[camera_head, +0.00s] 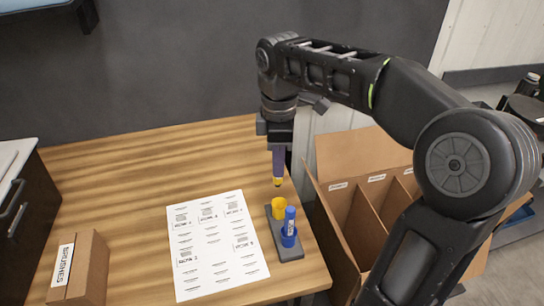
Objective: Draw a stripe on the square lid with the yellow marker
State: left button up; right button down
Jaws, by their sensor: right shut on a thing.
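My right gripper (279,143) points down above the back right of the wooden table, shut on the yellow marker (278,167). The marker hangs upright with a dark purple-looking body and a yellow tip (278,181) at its lower end. The tip is above the grey holder (290,253), close to its yellow cup (278,207). A blue marker (290,219) stands in the holder's blue cup (289,237). I cannot make out a square lid in this view. My left gripper is not in view.
A printed white sheet (215,284) lies flat left of the holder. A cardboard box (78,270) with a white label is at the front left. An open divided carton (345,240) stands right of the table. The wooden tabletop (130,180) is clear at the back left.

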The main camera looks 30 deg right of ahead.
jog(key=w+a+f+m, duration=0.8)
jog(key=w+a+m, duration=0.2)
jog(key=a+m, duration=0.1)
jog(key=shift+a+f, duration=0.4)
jog(key=shift+a, duration=0.1)
